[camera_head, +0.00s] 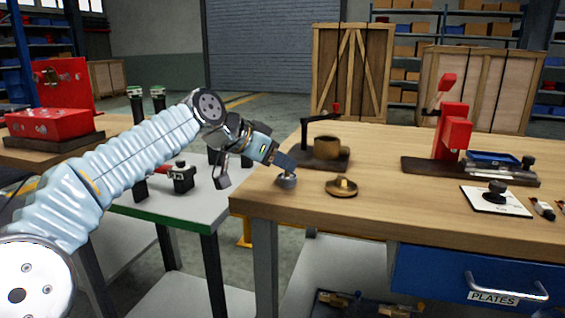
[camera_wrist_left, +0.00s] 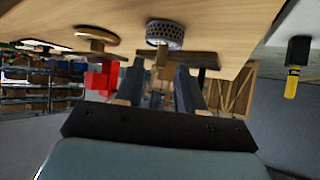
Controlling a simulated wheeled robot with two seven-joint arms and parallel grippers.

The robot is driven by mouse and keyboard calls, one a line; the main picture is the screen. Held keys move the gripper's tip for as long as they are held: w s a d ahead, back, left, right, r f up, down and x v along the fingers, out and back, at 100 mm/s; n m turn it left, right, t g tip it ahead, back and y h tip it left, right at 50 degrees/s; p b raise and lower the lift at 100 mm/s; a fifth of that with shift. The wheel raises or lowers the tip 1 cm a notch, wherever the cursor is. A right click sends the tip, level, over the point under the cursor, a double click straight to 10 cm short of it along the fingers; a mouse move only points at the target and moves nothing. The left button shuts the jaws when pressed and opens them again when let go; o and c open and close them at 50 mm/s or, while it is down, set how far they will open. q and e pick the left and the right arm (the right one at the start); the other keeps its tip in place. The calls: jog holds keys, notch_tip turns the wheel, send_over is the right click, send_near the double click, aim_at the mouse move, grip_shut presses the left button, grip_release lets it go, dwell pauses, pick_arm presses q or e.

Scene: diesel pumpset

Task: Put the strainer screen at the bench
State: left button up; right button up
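The strainer screen (camera_head: 287,181) is a small grey perforated cylinder at the near left corner of the wooden bench (camera_head: 420,205). In the left wrist view the strainer screen (camera_wrist_left: 165,32) shows its dotted side against the wood, with a short brassy stem towards my gripper. Contact with the stem cannot be made out. My right gripper is not in view.
A brass flanged disc (camera_head: 341,187) lies just right of the screen. Behind it stands a fixture with a brown cup (camera_head: 327,147). A red press (camera_head: 453,125) and a white plate with a black knob (camera_head: 496,198) are farther right. A grey green-edged table (camera_head: 200,200) adjoins at left.

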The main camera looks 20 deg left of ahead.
pick_arm(q)
jog(key=v, duration=1)
jog(key=shift+s+a+r, duration=0.2)
jog(key=shift+s, duration=0.05)
